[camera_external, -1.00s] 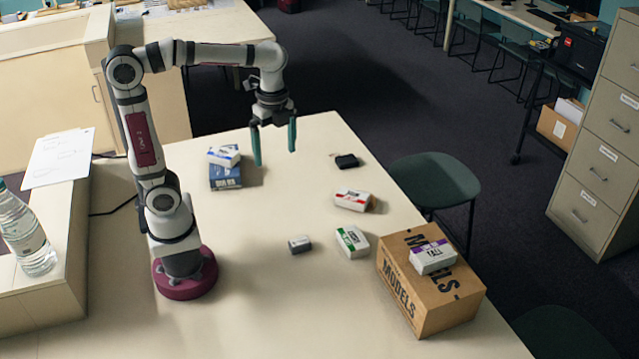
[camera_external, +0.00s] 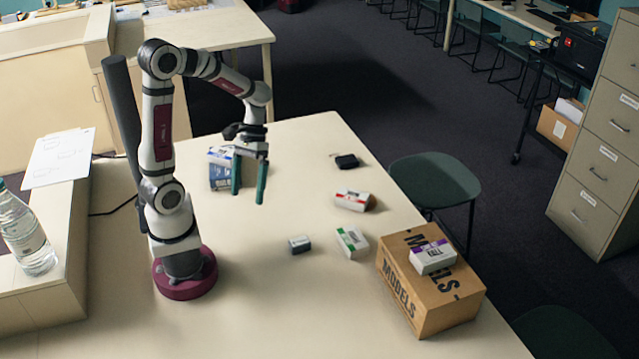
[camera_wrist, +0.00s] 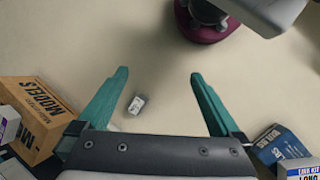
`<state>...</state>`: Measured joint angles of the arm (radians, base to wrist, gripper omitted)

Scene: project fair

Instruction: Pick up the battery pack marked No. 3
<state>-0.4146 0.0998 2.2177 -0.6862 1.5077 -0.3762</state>
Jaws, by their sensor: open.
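Several white packs with coloured bands are in view, and no number can be read on them. One with a red band (camera_external: 353,201) and one with a green band (camera_external: 352,242) lie on the table. One with a purple band (camera_external: 434,257) lies on the cardboard box. One with a blue band (camera_external: 221,156) lies on the blue box. A small grey block (camera_external: 300,244) lies on the table and shows between the fingers in the wrist view (camera_wrist: 137,104). My gripper (camera_external: 248,193) is open and empty above the table, in front of the blue box.
The cardboard MODELS box (camera_external: 398,298) stands at the table's front right. The blue box (camera_external: 218,184) is behind my gripper and partly hidden. A small black object (camera_external: 346,161) lies near the far edge. The table (camera_external: 290,310) is clear at the front.

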